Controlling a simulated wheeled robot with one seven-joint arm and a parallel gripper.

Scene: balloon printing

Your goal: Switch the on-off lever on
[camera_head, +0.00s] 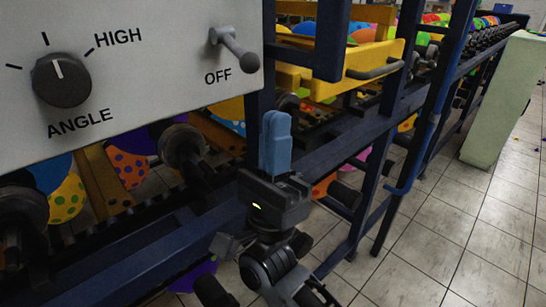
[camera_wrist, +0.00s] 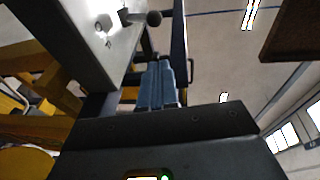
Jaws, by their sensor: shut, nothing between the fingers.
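The on-off lever (camera_head: 236,50) is on the right side of a grey panel (camera_head: 150,90) in the head view. It is a grey rod with a dark ball end, tilted down and right toward the word OFF. In the wrist view the lever (camera_wrist: 140,17) shows at the top, beyond the fingertips. My gripper (camera_head: 275,120) has blue fingers and points up. It is below and to the right of the lever, apart from it. The fingers (camera_wrist: 159,75) are shut and empty.
A dark ANGLE knob (camera_head: 62,80) is on the panel's left. A dark blue frame post (camera_head: 330,40) and yellow parts (camera_head: 350,70) stand behind my gripper. Colourful balloons (camera_head: 130,168) lie below the panel. Open tiled floor (camera_head: 450,220) is at right.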

